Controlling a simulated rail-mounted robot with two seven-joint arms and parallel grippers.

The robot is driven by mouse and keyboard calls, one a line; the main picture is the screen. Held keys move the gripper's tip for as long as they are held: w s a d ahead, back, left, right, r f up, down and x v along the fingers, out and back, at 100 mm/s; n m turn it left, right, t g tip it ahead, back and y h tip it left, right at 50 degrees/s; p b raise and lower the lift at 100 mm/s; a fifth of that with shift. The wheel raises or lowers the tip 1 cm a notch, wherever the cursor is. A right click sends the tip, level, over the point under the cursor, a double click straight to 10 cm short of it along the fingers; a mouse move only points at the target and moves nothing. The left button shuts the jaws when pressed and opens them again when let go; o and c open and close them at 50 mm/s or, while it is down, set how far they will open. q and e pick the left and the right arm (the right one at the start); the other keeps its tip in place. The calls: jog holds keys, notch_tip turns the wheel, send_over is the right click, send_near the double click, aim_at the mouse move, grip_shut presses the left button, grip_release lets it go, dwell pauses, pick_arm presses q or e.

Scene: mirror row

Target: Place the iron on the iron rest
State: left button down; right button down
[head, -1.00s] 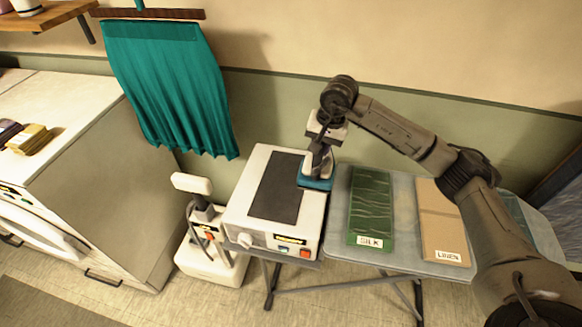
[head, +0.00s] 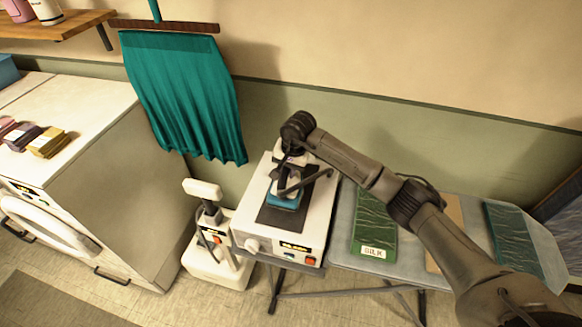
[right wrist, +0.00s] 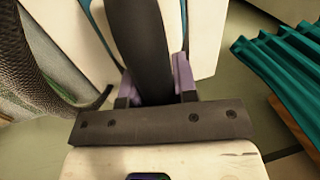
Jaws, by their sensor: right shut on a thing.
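The iron (head: 283,201), teal with a pale upper part, is over the dark pad of the iron rest (head: 276,219), which tops a white box-shaped station. The iron looks level; I cannot tell whether its sole touches the pad. My right gripper (head: 288,184) comes down from above and is shut on the iron's handle. In the right wrist view the dark handle (right wrist: 143,40) passes between the fingers of that gripper (right wrist: 153,85). The arm hides part of the iron and the pad's far end. My left gripper is not in view.
The ironing board (head: 345,235) stands right of the station, with a green silk cloth (head: 374,222) and other cloths on it. A white upright appliance (head: 212,265) stands to the left. A teal skirt (head: 185,95) hangs on the wall behind.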

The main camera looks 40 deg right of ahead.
jog(key=shift+f+p, duration=0.6)
jog(key=shift+f, duration=1.2)
jog(key=shift+f, duration=0.15)
jog(key=c, duration=0.9)
grip_release()
